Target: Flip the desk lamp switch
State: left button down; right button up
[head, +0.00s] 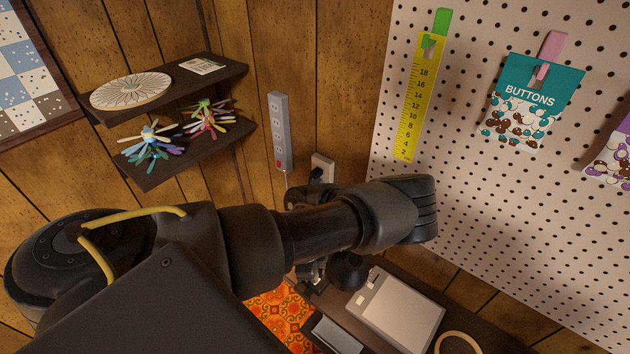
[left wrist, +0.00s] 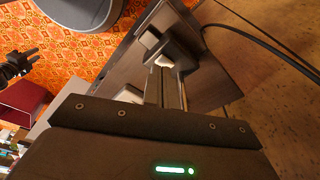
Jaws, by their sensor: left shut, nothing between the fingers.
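My left gripper (left wrist: 172,72) is shut and empty in the left wrist view. Its fingertips are over a dark wooden surface (left wrist: 208,82), close to a small pale block (left wrist: 150,38). I cannot tell whether this block is the lamp switch, or whether the fingers touch it. A grey rounded part (left wrist: 82,8) at the top left may belong to the lamp. In the head view my left arm crosses the middle and hides most of its gripper. A black claw-like shape (left wrist: 20,66) at the left of the wrist view looks like my right gripper; its fingers are too small to judge.
A dark cable (left wrist: 262,40) runs past the wooden surface. In the head view, a power strip (head: 279,132) and plugged outlet (head: 322,168) are on the wall. Shelves (head: 190,160) stand left; a pegboard (head: 470,190) is right. A pale panel (head: 398,310) lies below.

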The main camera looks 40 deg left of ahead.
pick_arm(q)
jog(key=shift+f+b, duration=0.9)
dwell(0.8)
jog(key=shift+r, duration=0.15)
jog(key=shift+r+p, duration=2.35)
jog(key=shift+r, duration=1.1)
